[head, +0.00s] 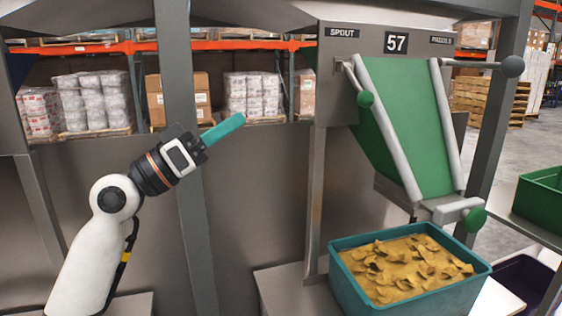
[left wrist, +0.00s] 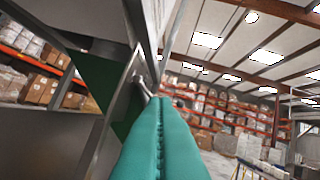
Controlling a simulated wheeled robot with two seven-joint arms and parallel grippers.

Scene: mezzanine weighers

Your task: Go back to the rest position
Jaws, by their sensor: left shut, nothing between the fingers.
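My left gripper (head: 223,129) is raised at the left of the head view, its teal fingers pointing up and to the right. The fingers are pressed together with nothing between them. They also fill the lower middle of the left wrist view (left wrist: 161,135). The gripper is apart from the green chute (head: 405,120) under the number 57 sign. My right gripper is not in the head view.
A teal bin (head: 350,283) full of yellow-brown chips stands below the chute. Lever rods with a dark knob (head: 512,66) and green knobs (head: 475,219) stick out there. A grey upright post (head: 186,150) stands by my left arm. A green crate (head: 540,196) is at right.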

